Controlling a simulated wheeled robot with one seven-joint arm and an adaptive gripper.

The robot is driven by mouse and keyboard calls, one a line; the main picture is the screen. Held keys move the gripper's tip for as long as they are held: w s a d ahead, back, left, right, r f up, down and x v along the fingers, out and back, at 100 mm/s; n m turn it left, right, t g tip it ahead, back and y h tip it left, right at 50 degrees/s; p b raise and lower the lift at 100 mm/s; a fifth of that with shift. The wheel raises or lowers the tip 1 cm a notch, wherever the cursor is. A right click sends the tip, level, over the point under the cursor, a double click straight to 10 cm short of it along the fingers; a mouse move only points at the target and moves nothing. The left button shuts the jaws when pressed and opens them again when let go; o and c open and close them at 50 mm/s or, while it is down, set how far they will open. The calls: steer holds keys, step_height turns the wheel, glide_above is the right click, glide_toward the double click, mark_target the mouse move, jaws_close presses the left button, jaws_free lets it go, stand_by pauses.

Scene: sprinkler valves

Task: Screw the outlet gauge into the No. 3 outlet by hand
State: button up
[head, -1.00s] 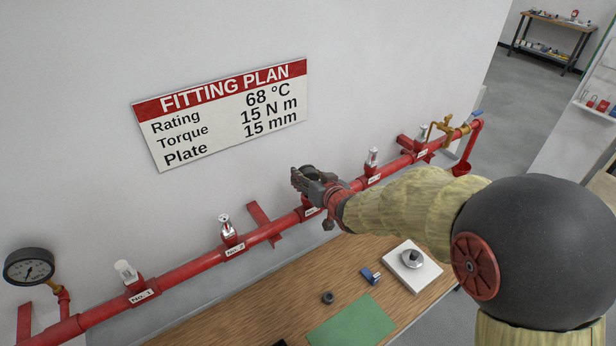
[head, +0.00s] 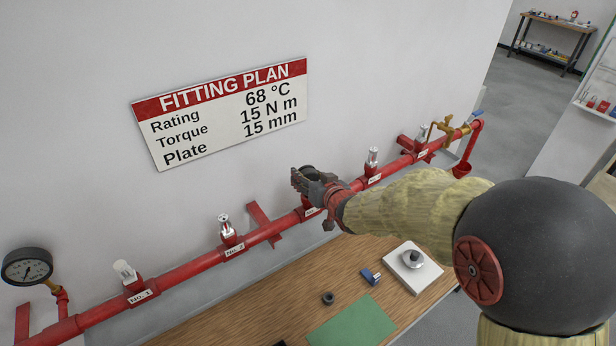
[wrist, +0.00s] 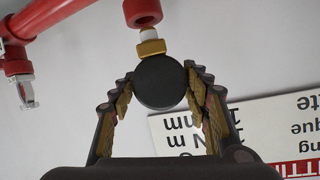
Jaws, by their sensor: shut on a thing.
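My gripper (head: 306,180) is at the red pipe by the No. 3 outlet and hides most of that outlet in the head view. In the wrist view my gripper (wrist: 160,76) is shut on the outlet gauge (wrist: 160,84), a black round body with a brass hex fitting (wrist: 151,48). The gauge's white threaded end (wrist: 148,35) points at the red outlet socket (wrist: 142,13) and meets its mouth. Some white thread shows between brass and socket. How deep it sits cannot be told. The dial face is not visible.
The red pipe (head: 190,268) runs along the wall with sprinkler heads at other outlets, including No. 2 (head: 227,228). A pressure gauge (head: 28,266) stands at the left. Below is a wooden bench (head: 255,308) with a green mat (head: 352,320) and a white plate (head: 425,278).

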steer(key=shift+f+b, duration=0.9)
steer(key=shift+f, duration=0.15)
